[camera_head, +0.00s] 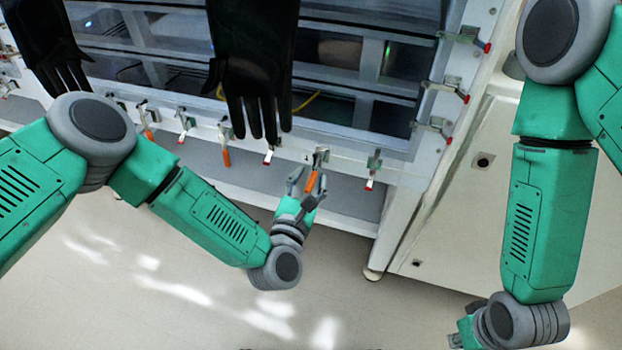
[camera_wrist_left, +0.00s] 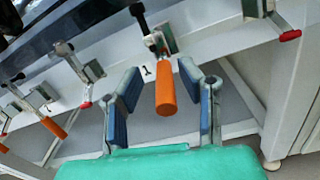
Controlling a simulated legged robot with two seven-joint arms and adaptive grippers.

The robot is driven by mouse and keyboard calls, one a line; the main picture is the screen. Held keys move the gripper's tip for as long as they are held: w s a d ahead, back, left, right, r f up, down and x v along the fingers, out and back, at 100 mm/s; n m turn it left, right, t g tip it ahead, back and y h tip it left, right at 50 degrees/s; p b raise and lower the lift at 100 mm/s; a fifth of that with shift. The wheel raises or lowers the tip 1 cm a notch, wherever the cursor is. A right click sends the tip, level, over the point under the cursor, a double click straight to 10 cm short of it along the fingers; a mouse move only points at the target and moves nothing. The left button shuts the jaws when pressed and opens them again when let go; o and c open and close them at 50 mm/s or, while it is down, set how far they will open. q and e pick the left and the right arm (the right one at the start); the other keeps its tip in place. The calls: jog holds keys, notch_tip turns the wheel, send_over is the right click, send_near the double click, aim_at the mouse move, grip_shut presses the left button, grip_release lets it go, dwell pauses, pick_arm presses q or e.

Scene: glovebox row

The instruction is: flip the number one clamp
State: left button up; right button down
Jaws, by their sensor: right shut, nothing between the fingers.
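The number one clamp has an orange handle (camera_head: 311,182) that hangs down from its metal bracket on the glovebox's lower rail. In the left wrist view, the orange handle (camera_wrist_left: 165,88) points toward the camera, and a "1" label sits beside the bracket. My left gripper (camera_head: 306,186) is open, with its blue-padded fingers (camera_wrist_left: 165,102) on either side of the handle. Gaps show between the pads and the handle. My right gripper (camera_head: 462,336) is low at the bottom right, far from the clamp, and only partly in view.
Other clamps line the rail, including an orange-handled one (camera_head: 226,157) to the left and a red-tipped one (camera_head: 370,184) to the right. More red-tipped clamps (camera_head: 463,97) run up the right frame. A black glove (camera_head: 254,75) hangs just left above. The floor (camera_head: 200,290) is clear.

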pick_arm(q)
jog(key=shift+w+d, duration=0.15)
jog(key=shift+d, duration=0.35)
jog(key=shift+c, duration=0.4)
jog(key=c, duration=0.7)
jog(key=shift+a, duration=0.1)
grip_shut()
pick_arm(e)
jog(key=shift+d+f, duration=0.15)
jog(key=shift+d, duration=0.1)
